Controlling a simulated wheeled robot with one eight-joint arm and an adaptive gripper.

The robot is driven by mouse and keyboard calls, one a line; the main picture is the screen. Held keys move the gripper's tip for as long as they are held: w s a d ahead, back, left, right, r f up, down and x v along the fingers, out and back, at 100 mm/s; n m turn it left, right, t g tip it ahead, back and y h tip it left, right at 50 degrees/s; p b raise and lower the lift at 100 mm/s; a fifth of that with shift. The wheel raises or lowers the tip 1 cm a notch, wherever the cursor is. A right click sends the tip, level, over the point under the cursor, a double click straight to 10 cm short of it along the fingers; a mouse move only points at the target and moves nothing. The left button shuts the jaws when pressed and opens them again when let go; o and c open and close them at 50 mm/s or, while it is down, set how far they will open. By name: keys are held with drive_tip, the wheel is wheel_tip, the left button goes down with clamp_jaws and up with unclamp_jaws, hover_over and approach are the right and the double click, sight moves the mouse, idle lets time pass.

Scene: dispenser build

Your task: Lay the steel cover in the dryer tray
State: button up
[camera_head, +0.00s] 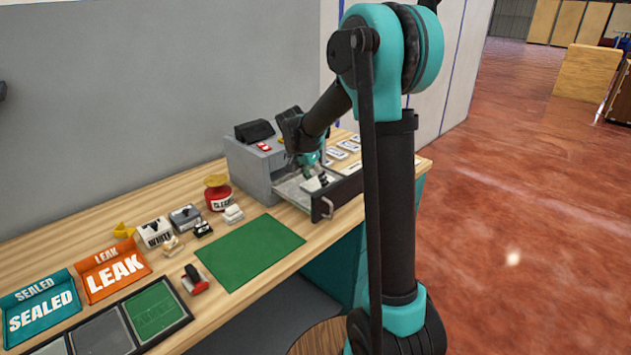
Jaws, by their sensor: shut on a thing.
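The dryer (250,168) is a grey box at the back of the bench, and its tray (291,193) is pulled out toward the front, with a dark front panel and a light handle. My gripper (318,181) points down inside the area of the open tray. It is shut on a small pale grey piece, which I take for the steel cover (311,185). The fingers hide most of the piece. I cannot tell whether it touches the tray floor.
Orange LEAK (112,270) and teal SEALED (40,310) trays stand at the left. White cards (343,146) lie behind the open tray.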

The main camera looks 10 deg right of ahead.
drive_tip(key=shift+f, duration=0.25)
drive_tip(key=o, duration=1.2)
drive_tip(key=shift+f, duration=0.1)
drive_tip(key=v, duration=1.2)
drive_tip(key=shift+d+r, duration=0.1)
drive_tip(key=shift+r, duration=0.1)
